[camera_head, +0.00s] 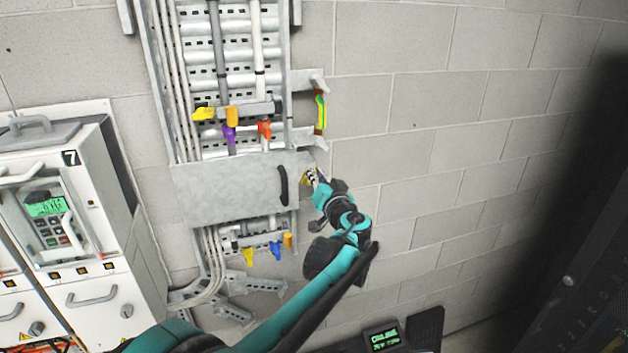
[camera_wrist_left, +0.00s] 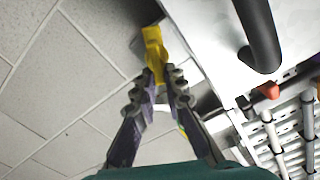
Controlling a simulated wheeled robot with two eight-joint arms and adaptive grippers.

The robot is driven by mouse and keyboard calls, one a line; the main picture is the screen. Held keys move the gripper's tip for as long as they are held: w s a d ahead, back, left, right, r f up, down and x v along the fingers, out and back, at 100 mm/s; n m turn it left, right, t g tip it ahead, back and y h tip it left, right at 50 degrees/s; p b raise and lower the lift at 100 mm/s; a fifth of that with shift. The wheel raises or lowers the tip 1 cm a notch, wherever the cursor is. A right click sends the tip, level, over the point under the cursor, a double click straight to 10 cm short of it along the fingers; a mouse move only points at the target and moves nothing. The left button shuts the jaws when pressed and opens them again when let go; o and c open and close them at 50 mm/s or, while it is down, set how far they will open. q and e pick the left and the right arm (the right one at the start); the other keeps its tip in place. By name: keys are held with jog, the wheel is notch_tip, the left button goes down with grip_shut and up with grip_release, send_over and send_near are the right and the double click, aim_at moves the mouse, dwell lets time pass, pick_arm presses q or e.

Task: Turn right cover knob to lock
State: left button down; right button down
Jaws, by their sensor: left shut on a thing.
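The grey cover (camera_head: 225,190) is a flat plate across the wall-mounted cable rack, with a black handle (camera_head: 283,186) at its right side. The cover also shows in the left wrist view (camera_wrist_left: 212,45). A yellow knob (camera_wrist_left: 153,42) stands at the cover's edge in that view. In the head view a yellow and black piece (camera_head: 306,177) shows at the cover's right edge, partly hidden by my gripper. My left gripper (camera_head: 318,178) is there, its fingertips (camera_wrist_left: 166,76) shut on the lower end of the yellow knob. My right gripper is not in view.
Coloured clamps, among them an orange one (camera_head: 232,116), sit on the rack above and below the cover. A white drive cabinet (camera_head: 60,215) stands at left. The block wall (camera_head: 450,150) at right is bare. A small green-lettered display (camera_head: 384,338) is at the bottom.

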pick_arm(q)
jog(key=shift+w+d+f+m+b, duration=0.25)
jog(key=shift+m+b, duration=0.55)
jog(key=shift+m, duration=1.35)
jog(key=shift+s+d+f+m+b, duration=0.25)
jog(key=shift+m+b, duration=0.6)
jog(key=shift+m, duration=1.35)
jog(key=shift+w+f+m+b, duration=0.15)
jog(key=shift+f+m+b, duration=0.45)
jog(key=shift+m, duration=1.55)
jog(key=shift+r, duration=0.25)
jog(key=c, duration=1.6)
grip_release()
jog(key=v, duration=1.2)
